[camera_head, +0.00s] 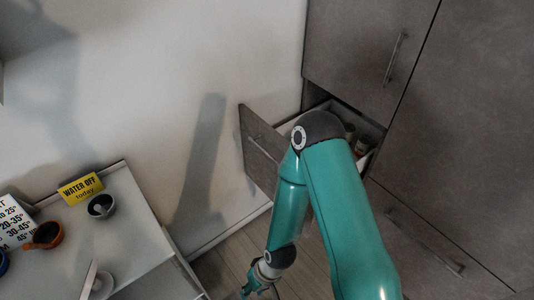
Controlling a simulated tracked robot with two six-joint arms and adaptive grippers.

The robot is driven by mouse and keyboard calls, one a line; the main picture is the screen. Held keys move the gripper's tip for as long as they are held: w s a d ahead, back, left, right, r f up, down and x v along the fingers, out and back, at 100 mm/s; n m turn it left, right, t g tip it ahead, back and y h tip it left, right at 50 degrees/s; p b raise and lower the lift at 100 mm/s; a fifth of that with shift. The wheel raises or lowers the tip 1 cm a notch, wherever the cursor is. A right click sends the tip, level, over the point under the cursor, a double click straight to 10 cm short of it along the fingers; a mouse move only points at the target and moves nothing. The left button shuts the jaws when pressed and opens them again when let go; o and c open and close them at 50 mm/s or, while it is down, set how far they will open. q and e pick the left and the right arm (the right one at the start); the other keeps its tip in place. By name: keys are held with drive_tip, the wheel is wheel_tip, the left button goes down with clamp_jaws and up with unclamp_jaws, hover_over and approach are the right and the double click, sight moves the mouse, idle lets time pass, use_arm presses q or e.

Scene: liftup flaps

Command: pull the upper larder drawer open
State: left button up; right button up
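A grey drawer stands pulled out from the tall grey cabinet, below a door and above a closed lower drawer (428,240); it appears to be the upper larder drawer. Its front panel (258,142) faces left and bears a thin bar handle. Part of its inside shows, with a few jar-like items (362,145) in it. My teal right arm crosses in front of the drawer and hides much of it. My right gripper (262,291) points down at the bottom edge, apart from the drawer front and partly cut off; its fingers are unclear. My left gripper is not in view.
A grey door with a bar handle (394,60) is shut above the drawer. A pale counter (135,235) at lower left holds a yellow sign (80,189), a dark bowl (101,206) and an orange cup (47,235). Wooden floor (222,272) shows between counter and cabinet.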

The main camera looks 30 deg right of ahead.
drive_tip(key=w+d+m+t+h+b, duration=0.1)
drive_tip(key=w+m+t+h+b, duration=0.15)
drive_tip(key=w+m, duration=0.35)
drive_tip(key=m+t+h+b, duration=0.3)
drive_tip(key=m+t+h, duration=0.8)
drive_tip(key=m, duration=0.9)
approach(267, 153)
drive_tip(key=shift+n+g+h, duration=0.3)
drive_tip(key=shift+g+h, duration=0.25)
drive_tip(key=shift+g, duration=0.2)
drive_tip(key=p+x, duration=0.1)
drive_tip(key=x, duration=0.2)
drive_tip(key=p+x, duration=0.1)
drive_tip(key=x, duration=0.2)
drive_tip(key=p+x, duration=0.1)
drive_tip(key=x, duration=0.3)
drive_tip(key=shift+w+a+f, duration=0.1)
drive_tip(key=shift+w+a, duration=0.25)
drive_tip(key=shift+w, duration=0.05)
clamp_jaws()
